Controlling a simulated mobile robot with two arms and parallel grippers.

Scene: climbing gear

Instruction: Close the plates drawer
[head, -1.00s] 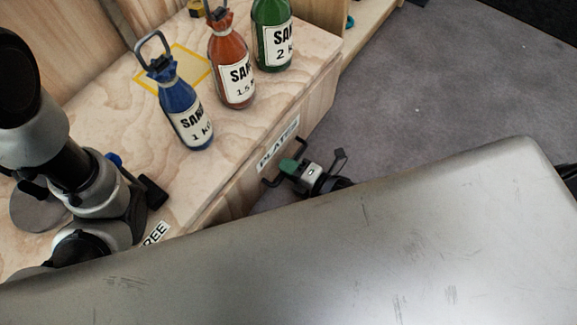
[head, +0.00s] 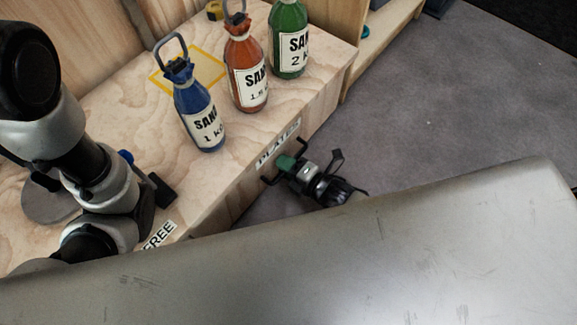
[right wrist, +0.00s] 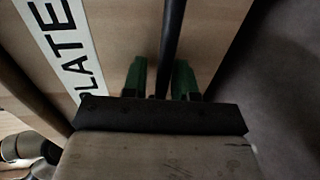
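The plates drawer front (head: 318,113) is pale wood with a white PLATES label (head: 278,143). It sits close under the bench's front edge; I cannot read any remaining gap. The label also shows in the right wrist view (right wrist: 62,45). My right gripper (head: 277,168) is at the black drawer handle (head: 301,143). In the right wrist view its green fingers (right wrist: 160,80) stand on either side of the handle bar (right wrist: 171,40), with a visible gap on the left side.
On the wooden bench (head: 110,100) stand a blue sand bottle (head: 202,122), a red one (head: 246,75) and a green one (head: 290,40). A FREE label (head: 159,236) is lower left. Grey carpet (head: 440,100) lies clear at right.

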